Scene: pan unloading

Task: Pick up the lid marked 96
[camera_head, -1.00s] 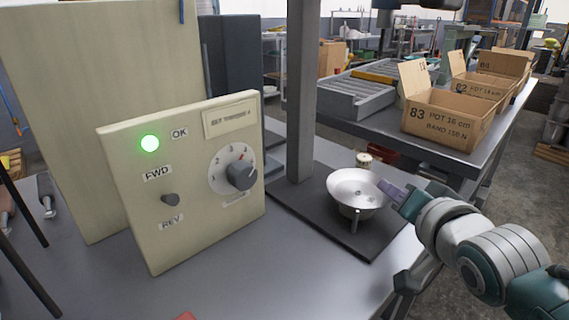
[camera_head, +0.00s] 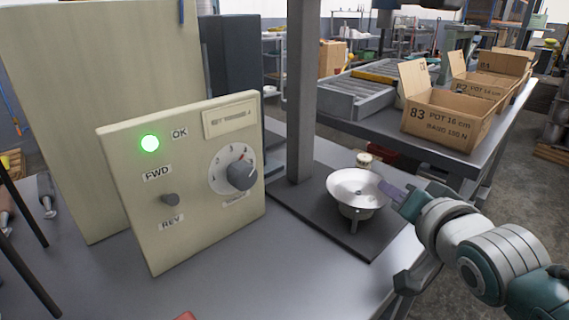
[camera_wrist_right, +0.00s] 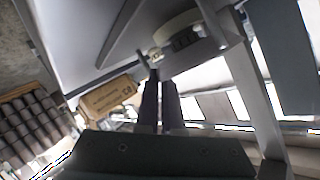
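I cannot make out a lid marked 96 in either view. A shallow silver pan (camera_head: 355,183) stands on a small support on the dark plate in the head view. My right gripper (camera_head: 389,192) is at the pan's right side, its fingertips pointing at the rim; I cannot tell whether they touch it. In the right wrist view its two dark fingers (camera_wrist_right: 160,82) lie close together with a narrow gap. A pale round object with a dark mark (camera_wrist_right: 183,40) is just beyond the tips. My left gripper is not in view.
A control panel (camera_head: 190,200) with a green OK light stands at left. A grey post (camera_head: 302,100) rises from the dark plate (camera_head: 375,240). A small jar (camera_head: 364,160) sits behind the pan. Cardboard box 83 (camera_head: 447,122) stands on the table behind. The front bench is mostly clear.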

